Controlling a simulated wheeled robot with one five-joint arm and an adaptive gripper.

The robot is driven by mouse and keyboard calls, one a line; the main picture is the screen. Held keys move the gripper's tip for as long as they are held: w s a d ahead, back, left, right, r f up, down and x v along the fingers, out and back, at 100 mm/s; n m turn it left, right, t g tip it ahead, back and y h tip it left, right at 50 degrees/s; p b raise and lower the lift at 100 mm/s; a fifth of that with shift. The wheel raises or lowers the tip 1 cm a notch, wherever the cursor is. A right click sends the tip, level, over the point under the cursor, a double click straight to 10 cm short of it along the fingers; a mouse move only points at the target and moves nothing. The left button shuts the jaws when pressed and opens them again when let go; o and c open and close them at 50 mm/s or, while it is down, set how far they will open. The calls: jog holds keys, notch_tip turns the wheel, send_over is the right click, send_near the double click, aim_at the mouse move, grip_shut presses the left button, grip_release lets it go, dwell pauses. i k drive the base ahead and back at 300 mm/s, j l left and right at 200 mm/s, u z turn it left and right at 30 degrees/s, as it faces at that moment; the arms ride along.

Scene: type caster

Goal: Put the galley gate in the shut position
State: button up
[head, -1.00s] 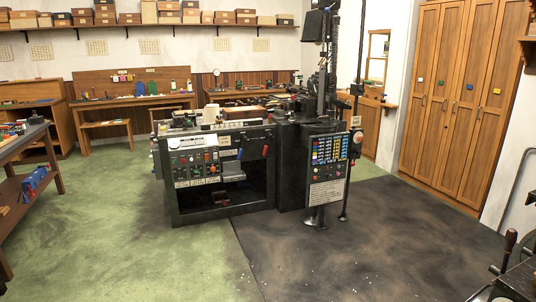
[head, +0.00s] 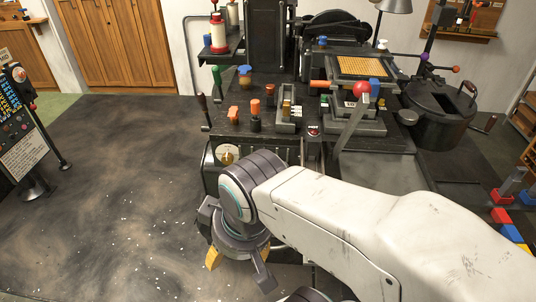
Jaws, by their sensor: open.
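A dark type-casting machine (head: 270,107) fills the middle of the head view, with several levers and coloured knobs on top. I cannot tell for certain which part is the galley gate, or its position. A grey lever with a red ball (head: 361,90) stands tilted beside a block at the machine's right. My gripper (head: 238,272) hangs at the machine's front left, pointing down, open and empty, with an orange-yellow pad on its left finger. It appears apart from the machine. My white arm hides much of the machine's front.
A tray with a yellow grid (head: 366,67) and a round black pot (head: 438,108) are at the right. Coloured blocks (head: 512,232) lie at the far right. A control panel on a stand (head: 20,130) is at the left edge. The dark floor (head: 110,210) at left is open.

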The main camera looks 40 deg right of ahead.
aim_at(362, 89)
jog(key=z, duration=0.65)
jog(key=i+j+z, duration=0.15)
jog(key=z, duration=0.35)
jog(key=i+j+z, duration=0.15)
jog(key=j+z, duration=0.6)
jog(key=z, duration=0.25)
jog(key=j+z, duration=0.45)
jog(key=i+l, duration=0.05)
